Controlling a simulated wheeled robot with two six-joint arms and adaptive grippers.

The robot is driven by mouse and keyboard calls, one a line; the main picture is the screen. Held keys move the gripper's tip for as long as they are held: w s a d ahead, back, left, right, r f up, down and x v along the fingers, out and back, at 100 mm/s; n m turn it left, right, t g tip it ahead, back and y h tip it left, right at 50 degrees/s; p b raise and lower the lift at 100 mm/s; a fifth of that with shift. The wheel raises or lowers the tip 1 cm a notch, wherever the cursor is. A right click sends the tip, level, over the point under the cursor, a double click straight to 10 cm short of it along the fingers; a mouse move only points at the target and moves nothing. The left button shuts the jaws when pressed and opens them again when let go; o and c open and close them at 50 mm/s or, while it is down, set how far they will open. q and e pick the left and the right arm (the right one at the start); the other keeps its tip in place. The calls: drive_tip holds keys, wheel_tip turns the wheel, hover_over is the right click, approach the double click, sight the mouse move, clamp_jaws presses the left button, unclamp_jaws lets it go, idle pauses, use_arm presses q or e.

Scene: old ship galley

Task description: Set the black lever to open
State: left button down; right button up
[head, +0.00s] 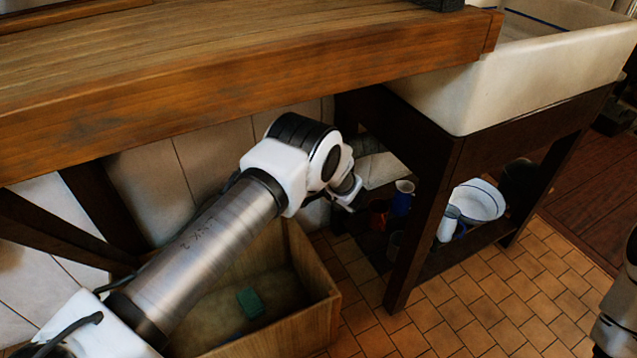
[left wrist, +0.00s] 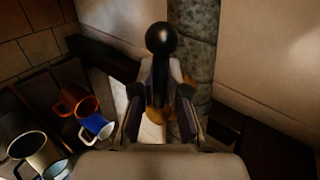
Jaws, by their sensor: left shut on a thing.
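The black lever (left wrist: 161,40) shows in the left wrist view as a round black knob, with its lower part between my fingers. A brass-coloured part shows below it, beside an upright grey mottled pipe (left wrist: 192,45). My left gripper (left wrist: 160,98) is shut on the lever, below the knob. In the head view my left gripper (head: 352,194) is under the counter, beside the sink stand; the lever is hidden there by my wrist. The lever's exact angle and any open mark cannot be told. My right gripper is not in view.
A wooden counter (head: 250,75) runs above my left arm. The dark sink stand (head: 425,215) has a shelf with a white basin (head: 478,201) and several mugs, including a blue one (head: 402,198). A wooden box (head: 318,325) with a green block (head: 250,303) stands below my arm.

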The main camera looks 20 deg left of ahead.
use_arm(q)
drive_tip(key=c, duration=1.2)
unclamp_jaws()
drive_tip(key=shift+w, duration=0.1)
drive_tip(key=shift+d, duration=0.1)
drive_tip(key=s+d, duration=0.5)
drive_tip(key=d, duration=0.1)
drive_tip(key=s+d, duration=0.3)
drive_tip(key=shift+s+d+r, duration=0.3)
drive_tip(key=shift+d+r, duration=0.05)
